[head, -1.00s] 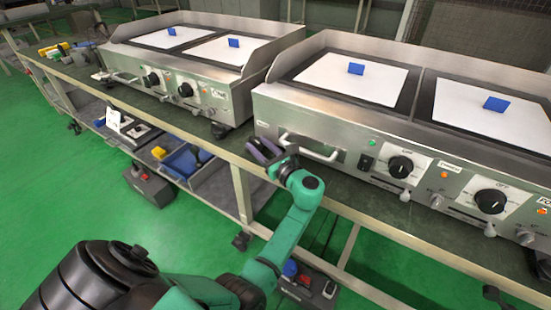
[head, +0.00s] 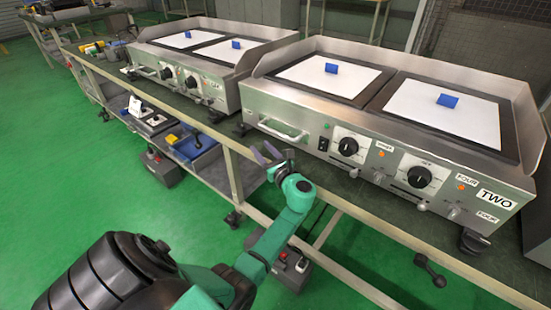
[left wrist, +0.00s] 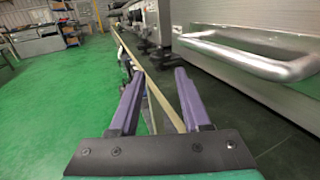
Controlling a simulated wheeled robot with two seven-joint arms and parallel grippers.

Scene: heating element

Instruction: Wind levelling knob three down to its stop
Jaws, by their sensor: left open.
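The near steel griddle (head: 270,110) carries a plate reading TWO at its right end. A black levelling knob (head: 472,242) stands under its right front corner, near a FOUR label. Another black knob (head: 243,129) shows at its left front corner. I cannot read which knob is three. My left gripper (head: 264,151) is open and empty, in front of the bench edge and below the griddle's front handle (head: 283,129). In the left wrist view its two purple fingers (left wrist: 158,73) are apart, with the handle (left wrist: 260,62) to their right. My right gripper is not in view.
A second griddle (head: 235,85) stands farther back at left on the same bench (head: 345,193). The near griddle's front has black dials (head: 347,146) and small levers. The lower shelf holds a blue bin (head: 193,148). Green floor (head: 60,170) is open in front.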

